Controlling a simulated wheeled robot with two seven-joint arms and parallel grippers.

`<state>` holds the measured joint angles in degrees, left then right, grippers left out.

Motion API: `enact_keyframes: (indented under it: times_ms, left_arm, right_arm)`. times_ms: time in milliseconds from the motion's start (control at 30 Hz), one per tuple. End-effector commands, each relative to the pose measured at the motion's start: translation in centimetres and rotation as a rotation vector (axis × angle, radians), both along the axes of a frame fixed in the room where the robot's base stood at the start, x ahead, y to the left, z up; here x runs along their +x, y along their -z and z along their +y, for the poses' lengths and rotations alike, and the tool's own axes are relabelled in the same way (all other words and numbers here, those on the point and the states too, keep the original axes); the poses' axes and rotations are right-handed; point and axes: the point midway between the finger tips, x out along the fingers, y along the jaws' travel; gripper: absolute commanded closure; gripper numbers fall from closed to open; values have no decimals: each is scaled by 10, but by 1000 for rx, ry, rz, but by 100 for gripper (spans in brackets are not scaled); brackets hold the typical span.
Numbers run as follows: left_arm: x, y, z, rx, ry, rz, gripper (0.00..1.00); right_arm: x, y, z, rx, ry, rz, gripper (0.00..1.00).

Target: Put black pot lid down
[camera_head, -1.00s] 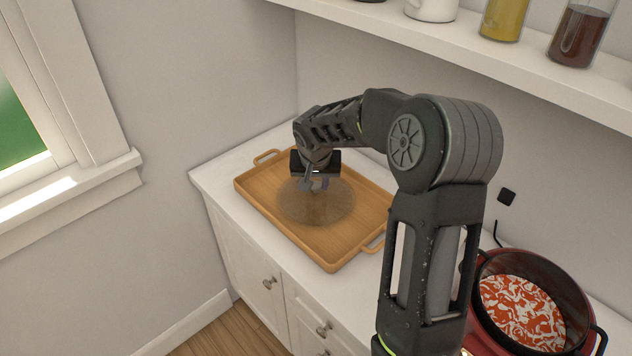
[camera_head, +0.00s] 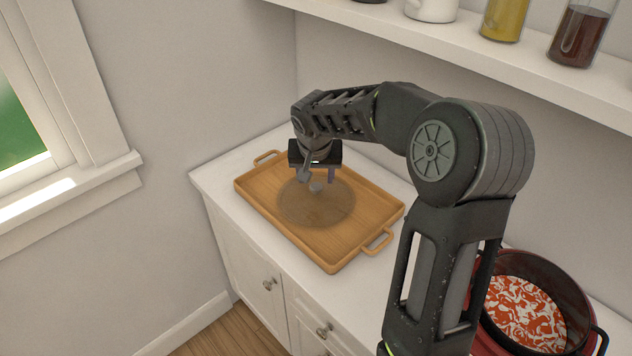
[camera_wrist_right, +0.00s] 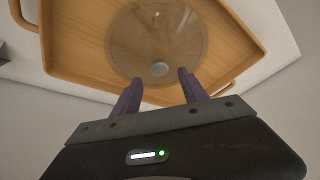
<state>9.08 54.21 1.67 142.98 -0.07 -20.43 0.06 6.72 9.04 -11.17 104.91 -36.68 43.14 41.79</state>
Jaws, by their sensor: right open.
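The pot lid (camera_head: 333,208) looks like a see-through brownish glass disc with a small grey knob (camera_head: 315,187). It lies flat on the wooden tray (camera_head: 265,208), and it also shows in the right wrist view (camera_wrist_right: 190,42). My right gripper (camera_head: 316,178) is open and empty just above the knob. In the right wrist view its two purple fingers (camera_wrist_right: 160,77) are spread, with the knob beyond the gap between their tips and apart from them. My left gripper is not in view.
The tray stands on a white counter (camera_head: 222,172) in the corner. A red pot (camera_head: 490,338) with red and white contents stands at the right, partly behind my right arm. A shelf (camera_head: 440,40) with jars hangs above. The tray is otherwise empty.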

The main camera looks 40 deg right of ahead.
Motion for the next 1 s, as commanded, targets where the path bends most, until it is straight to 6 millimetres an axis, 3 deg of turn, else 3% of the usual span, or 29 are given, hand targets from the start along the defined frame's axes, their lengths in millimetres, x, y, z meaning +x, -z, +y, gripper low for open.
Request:
enact_keyframes:
  times_ms: [200,400,1000]
  left_arm:
    - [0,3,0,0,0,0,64]
    - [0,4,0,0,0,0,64]
    - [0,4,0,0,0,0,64]
  right_arm:
    - [-13,-43,11,-1,-2,-3,49]
    - [-21,-66,18,0,-1,-1,49]
    - [-23,-70,19,0,-1,2,49]
